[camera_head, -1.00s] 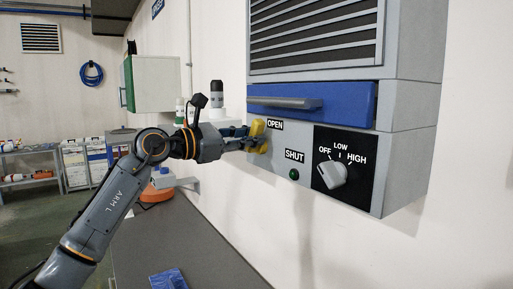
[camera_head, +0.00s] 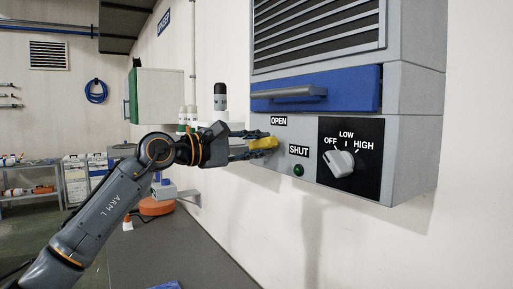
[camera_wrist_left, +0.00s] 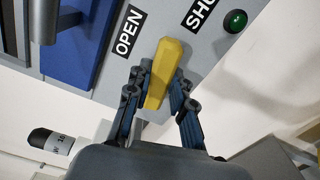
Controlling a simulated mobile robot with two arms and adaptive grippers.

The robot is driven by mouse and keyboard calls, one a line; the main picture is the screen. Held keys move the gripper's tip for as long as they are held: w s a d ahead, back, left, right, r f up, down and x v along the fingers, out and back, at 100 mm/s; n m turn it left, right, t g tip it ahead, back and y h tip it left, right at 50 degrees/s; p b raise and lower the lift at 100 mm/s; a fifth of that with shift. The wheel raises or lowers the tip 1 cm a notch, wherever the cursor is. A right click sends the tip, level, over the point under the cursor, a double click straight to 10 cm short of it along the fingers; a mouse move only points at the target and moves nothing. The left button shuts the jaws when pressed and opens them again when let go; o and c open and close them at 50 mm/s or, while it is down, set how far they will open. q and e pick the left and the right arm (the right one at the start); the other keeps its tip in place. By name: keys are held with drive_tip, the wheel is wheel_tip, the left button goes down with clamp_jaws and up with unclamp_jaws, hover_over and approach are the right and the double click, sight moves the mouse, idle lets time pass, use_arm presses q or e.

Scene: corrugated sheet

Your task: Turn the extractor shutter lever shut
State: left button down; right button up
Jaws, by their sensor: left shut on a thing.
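The yellow shutter lever (camera_head: 265,143) is on the front of the grey extractor housing (camera_head: 410,150), at its lower left. It lies nearly level, below the OPEN label (camera_head: 279,121) and left of the SHUT label (camera_head: 299,150). My left gripper (camera_head: 256,143) is shut on the lever. In the left wrist view the lever (camera_wrist_left: 164,70) runs between the two fingers of the gripper (camera_wrist_left: 156,98), and its far end lies between the two labels. The lever's pivot is hidden. My right gripper is not in view.
A blue drawer-like panel with a grey bar handle (camera_head: 290,94) juts out above. A dark worktop (camera_head: 160,250) runs below, with free air under the housing.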

use_arm(q)
drive_tip(key=shift+f+m+b, duration=0.35)
drive_tip(key=shift+m, duration=0.75)
drive_tip(key=c, duration=1.2)
unclamp_jaws()
drive_tip(key=shift+o, duration=0.2)
drive_tip(key=v, duration=1.2)
